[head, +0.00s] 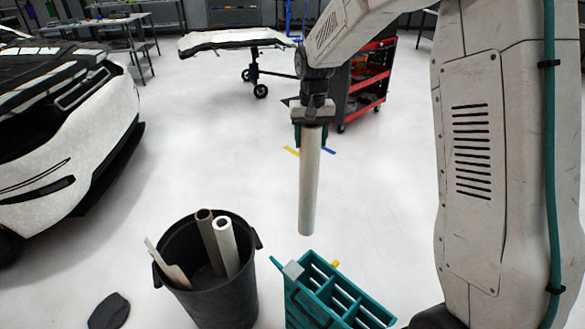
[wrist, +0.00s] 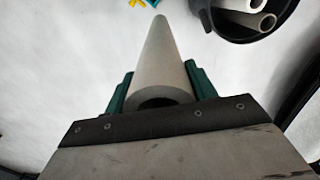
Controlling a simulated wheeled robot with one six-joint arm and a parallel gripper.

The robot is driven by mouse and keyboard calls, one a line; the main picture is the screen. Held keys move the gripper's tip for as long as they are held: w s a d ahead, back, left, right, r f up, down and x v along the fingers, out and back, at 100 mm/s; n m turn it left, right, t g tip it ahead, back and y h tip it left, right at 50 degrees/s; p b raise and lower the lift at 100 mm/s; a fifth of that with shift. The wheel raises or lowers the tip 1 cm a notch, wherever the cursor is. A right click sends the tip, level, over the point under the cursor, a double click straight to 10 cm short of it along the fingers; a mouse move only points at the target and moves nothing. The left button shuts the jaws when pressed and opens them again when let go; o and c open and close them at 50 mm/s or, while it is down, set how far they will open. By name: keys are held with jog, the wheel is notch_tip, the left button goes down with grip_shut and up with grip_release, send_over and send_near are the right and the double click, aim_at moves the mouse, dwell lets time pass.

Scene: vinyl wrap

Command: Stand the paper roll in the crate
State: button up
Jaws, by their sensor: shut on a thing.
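My gripper (head: 312,127) is shut on the upper end of a long pale paper roll (head: 309,190). The roll hangs nearly upright in the air, its lower end above and behind the crate in the head view. In the wrist view, the green fingers of my gripper (wrist: 160,88) stand on both sides of the roll (wrist: 160,55), which points away from the camera. The teal crate (head: 345,285) with several compartments stands on the floor at the bottom of the head view. Its lower part is cut off by the frame, and it does not clearly show in the wrist view.
A black bin (head: 208,293) holding two tubes (head: 226,245) and a flat pale piece stands left of the crate. A dark flat object (head: 109,311) lies on the floor. A white car (head: 75,140) is at left, a red tool cart (head: 370,80) behind.

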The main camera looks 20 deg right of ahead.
jog(key=s+a+r+n, duration=0.25)
jog(key=s+n, duration=0.55)
jog(key=s, duration=0.7)
notch_tip(320, 180, down, 44)
jog(key=shift+w+a, duration=0.2)
jog(key=shift+w, duration=0.05)
dwell(1.0)
jog(key=o, duration=1.5)
jog(key=shift+o, duration=0.2)
jog(key=shift+r, duration=0.1)
notch_tip(320, 180, up, 8)
